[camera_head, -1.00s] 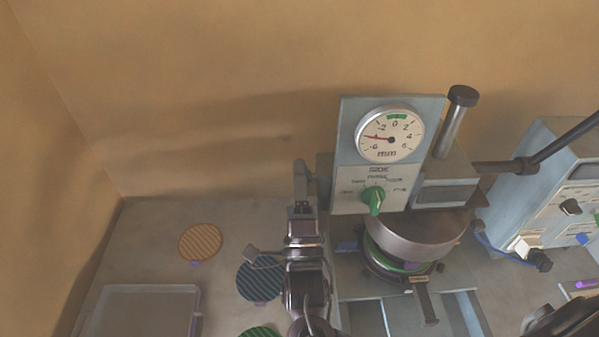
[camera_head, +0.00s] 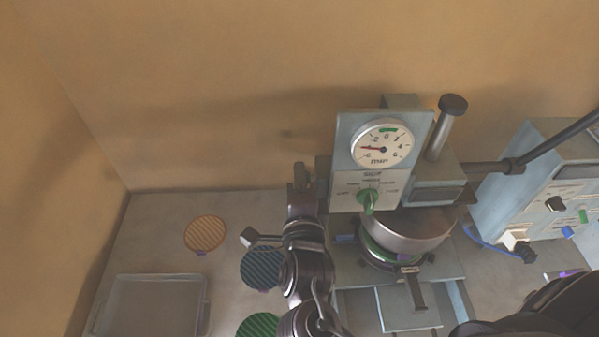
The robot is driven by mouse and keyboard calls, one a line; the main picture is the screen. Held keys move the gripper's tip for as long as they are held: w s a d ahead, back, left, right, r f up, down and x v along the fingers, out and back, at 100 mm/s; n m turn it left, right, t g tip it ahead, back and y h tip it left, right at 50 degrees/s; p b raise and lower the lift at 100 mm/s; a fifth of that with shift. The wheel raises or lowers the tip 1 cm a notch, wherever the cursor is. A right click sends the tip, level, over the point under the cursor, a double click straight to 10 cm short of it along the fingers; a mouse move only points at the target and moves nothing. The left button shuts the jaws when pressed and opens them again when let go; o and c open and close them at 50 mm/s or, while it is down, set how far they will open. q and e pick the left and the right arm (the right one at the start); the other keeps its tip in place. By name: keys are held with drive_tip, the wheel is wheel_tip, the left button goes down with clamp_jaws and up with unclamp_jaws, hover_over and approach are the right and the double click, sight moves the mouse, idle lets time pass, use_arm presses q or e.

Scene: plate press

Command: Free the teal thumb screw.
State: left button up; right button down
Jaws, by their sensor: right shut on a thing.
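The press (camera_head: 343,133) stands right of centre, with a round dial gauge (camera_head: 382,147) and a green knob (camera_head: 368,199) on its front panel. My right gripper (camera_head: 301,173) is up against the left side of the press head. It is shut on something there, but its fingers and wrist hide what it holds. I cannot make out the teal thumb screw anywhere. My left gripper is not in view.
A ribbed orange disc (camera_head: 205,233), a blue disc (camera_head: 261,268) and a green disc (camera_head: 258,326) lie left of my arm. A clear tray (camera_head: 207,300) is at the lower left. A control box (camera_head: 515,170) stands right of the press, with a dark bar between.

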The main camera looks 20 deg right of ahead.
idle(0.3)
drive_tip(key=c, duration=1.5)
unclamp_jaws()
drive_tip(key=shift+f, duration=0.1)
